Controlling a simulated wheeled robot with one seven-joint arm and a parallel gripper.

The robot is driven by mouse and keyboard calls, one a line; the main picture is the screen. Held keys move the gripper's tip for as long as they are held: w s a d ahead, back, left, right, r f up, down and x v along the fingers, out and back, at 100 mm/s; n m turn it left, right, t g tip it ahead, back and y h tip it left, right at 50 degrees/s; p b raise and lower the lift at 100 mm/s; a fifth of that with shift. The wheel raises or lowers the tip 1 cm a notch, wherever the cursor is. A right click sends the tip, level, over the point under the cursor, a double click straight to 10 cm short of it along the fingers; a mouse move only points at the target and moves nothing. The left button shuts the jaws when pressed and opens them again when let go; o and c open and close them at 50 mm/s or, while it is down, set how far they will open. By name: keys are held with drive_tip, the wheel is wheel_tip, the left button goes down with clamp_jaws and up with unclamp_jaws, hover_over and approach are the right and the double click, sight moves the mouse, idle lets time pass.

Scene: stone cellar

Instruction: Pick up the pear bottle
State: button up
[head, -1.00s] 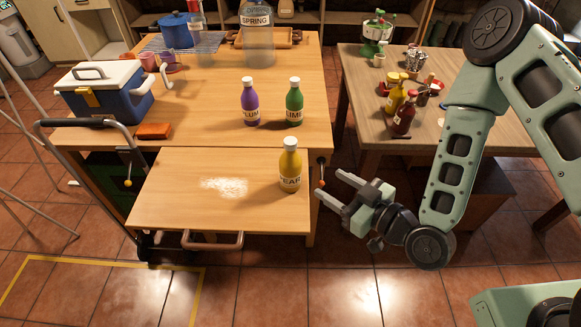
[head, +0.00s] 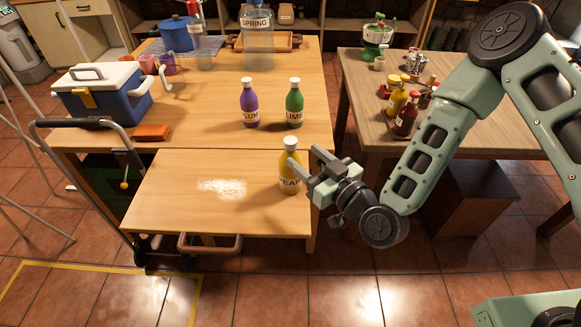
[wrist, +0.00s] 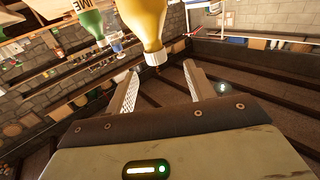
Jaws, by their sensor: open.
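The yellow pear bottle (head: 290,158) stands upright at the right side of the lower front shelf. My gripper (head: 306,163) is open at its right, with the fingers reaching toward it and one finger overlapping the bottle in the head view.
A white powder patch (head: 222,188) lies on the shelf left of the pear bottle. An orange block (head: 151,132) and a blue-and-white cooler (head: 103,92) are at the left. A second table (head: 455,131) with sauce bottles stands at the right, under my arm.

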sight(295, 147)
drive_tip(key=p+x, duration=0.2)
drive_tip(key=x, duration=0.5)
drive_tip(key=shift+w+d+f+p, duration=0.15)
drive_tip(key=shift+w+f+p, duration=0.05)
drive_tip(key=shift+w+p, duration=0.1)
clamp_jaws()
